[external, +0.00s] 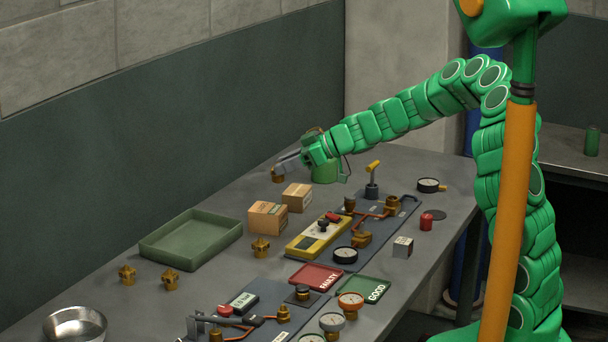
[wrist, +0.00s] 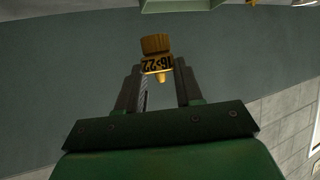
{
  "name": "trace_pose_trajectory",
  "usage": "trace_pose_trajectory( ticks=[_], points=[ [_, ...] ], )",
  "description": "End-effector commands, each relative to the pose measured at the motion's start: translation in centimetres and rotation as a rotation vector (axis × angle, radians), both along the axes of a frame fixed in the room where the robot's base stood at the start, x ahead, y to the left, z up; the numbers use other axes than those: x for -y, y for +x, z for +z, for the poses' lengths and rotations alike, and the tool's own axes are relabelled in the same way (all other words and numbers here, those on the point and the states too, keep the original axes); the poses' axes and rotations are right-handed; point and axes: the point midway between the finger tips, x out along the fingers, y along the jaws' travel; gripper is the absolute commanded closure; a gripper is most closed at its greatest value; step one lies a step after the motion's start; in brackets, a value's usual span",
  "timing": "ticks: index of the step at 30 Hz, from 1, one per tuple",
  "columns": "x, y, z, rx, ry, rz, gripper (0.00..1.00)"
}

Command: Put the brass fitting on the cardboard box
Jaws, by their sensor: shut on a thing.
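My gripper (external: 284,166) is at the far end of the bench, near the back wall, shut on a brass fitting (external: 278,175). In the wrist view the fitting (wrist: 157,46) sits at the tips of my gripper (wrist: 158,76), with a yellow tag reading 16-22. Two cardboard boxes stand on the bench nearer the camera than my gripper: a larger one (external: 267,218) and a smaller one (external: 297,197) just behind it to the right. Both tops look bare. The held fitting is beyond both boxes and to the left of the smaller one; I cannot tell its exact height.
Several similar brass fittings stand nearer, one (external: 261,247) beside a green tray (external: 190,238). A yellow device (external: 319,239) and copper pipework on a dark mat lie right of the boxes.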

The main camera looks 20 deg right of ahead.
Motion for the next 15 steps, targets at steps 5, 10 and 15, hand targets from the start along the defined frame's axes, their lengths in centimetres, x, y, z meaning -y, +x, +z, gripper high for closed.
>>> trace_pose_trajectory(
  ticks=[5, 10, 15],
  points=[
    [-0.7, 1.2, -2.1, -0.005, -0.001, 0.001, 0.99],
    [-1.2, 2.4, -3.5, -0.002, 0.000, 0.002, 0.99],
    [-1.5, 3.2, -4.5, -0.004, 0.001, 0.001, 0.99]
  ],
)
